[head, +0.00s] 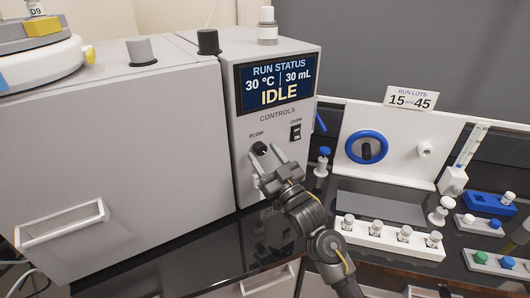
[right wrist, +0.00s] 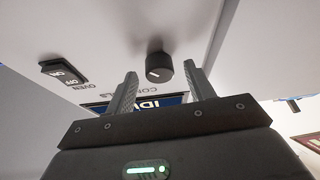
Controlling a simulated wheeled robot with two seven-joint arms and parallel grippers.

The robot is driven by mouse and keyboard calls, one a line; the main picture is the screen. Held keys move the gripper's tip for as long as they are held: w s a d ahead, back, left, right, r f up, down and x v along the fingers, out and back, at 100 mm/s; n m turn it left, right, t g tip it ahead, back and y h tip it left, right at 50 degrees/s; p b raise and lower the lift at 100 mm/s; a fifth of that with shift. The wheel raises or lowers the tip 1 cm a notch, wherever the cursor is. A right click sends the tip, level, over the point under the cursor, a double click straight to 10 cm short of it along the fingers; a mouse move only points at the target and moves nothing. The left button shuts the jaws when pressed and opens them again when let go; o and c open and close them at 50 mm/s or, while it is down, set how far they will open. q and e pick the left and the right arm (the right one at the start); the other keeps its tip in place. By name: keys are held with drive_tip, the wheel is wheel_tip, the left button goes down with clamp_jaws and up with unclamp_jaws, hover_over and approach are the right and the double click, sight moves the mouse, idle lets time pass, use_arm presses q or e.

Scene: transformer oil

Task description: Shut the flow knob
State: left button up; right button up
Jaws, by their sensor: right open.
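The flow knob (head: 259,148) is a small black round knob under the FLOW label on the grey machine's front panel. In the right wrist view the knob (right wrist: 159,67) has a white pointer mark and sits beyond and roughly between my fingertips. My right gripper (head: 265,157) is open and empty in front of the panel, with its fingers pointing at the knob. In the right wrist view the gripper (right wrist: 160,72) has its two fingers spread apart. Whether a fingertip touches the knob or panel, I cannot tell. My left gripper is not in view.
The black oven switch (head: 296,132) is right of the knob. The display (head: 275,85) above reads IDLE. A white panel with a blue ring (head: 366,147) stands to the right. A white vial rack (head: 390,238) and other racks sit on the dark bench.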

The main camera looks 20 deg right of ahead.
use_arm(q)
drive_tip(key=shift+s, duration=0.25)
use_arm(e)
drive_tip(key=shift+w, duration=0.2)
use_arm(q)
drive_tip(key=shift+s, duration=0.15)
use_arm(e)
drive_tip(key=shift+c, duration=0.3)
drive_tip(key=c, duration=0.9)
